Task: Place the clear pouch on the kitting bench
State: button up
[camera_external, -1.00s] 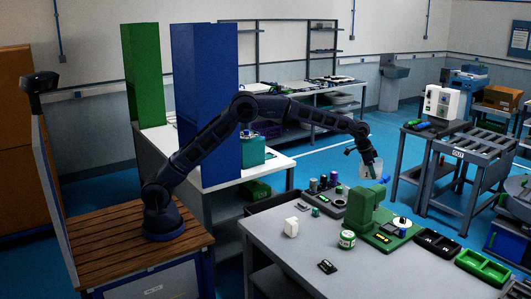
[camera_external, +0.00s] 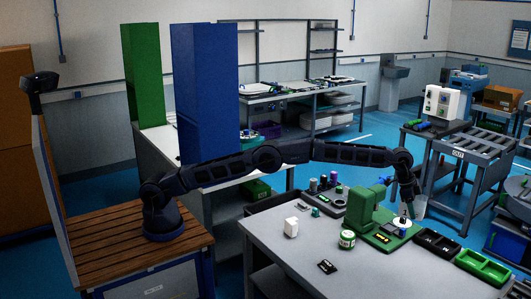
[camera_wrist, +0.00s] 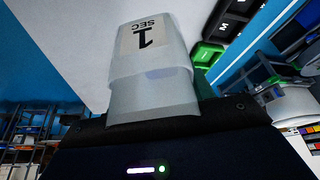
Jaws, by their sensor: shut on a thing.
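The clear pouch (camera_wrist: 150,65) is a pale, translucent piece with a label reading "1 SEC". It fills the middle of the wrist view, and my gripper is shut on it. In the external view the pouch (camera_external: 419,207) shows as a pale shape at my gripper (camera_external: 407,213), near the right side of the grey-topped bench (camera_external: 300,255). The fingertips are hard to make out there. I cannot tell whether the pouch touches anything below, nor which bench is the kitting bench.
A green fixture (camera_external: 366,207) with a white disc stands left of my gripper. A black tray (camera_external: 437,242) and a green tray (camera_external: 482,268) lie along the bench's right edge. The front bench top is mostly clear.

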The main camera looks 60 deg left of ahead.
aim_at(405, 270)
jog(key=shift+s+d+f, duration=0.3)
jog(key=shift+s+d, duration=0.2)
jog(key=shift+d, duration=0.25)
notch_tip(405, 270, down, 25)
jog(key=shift+r, duration=0.15)
dwell(0.4)
jog(key=o, duration=1)
jog(key=v, duration=1.2)
jog(key=shift+a, duration=0.1)
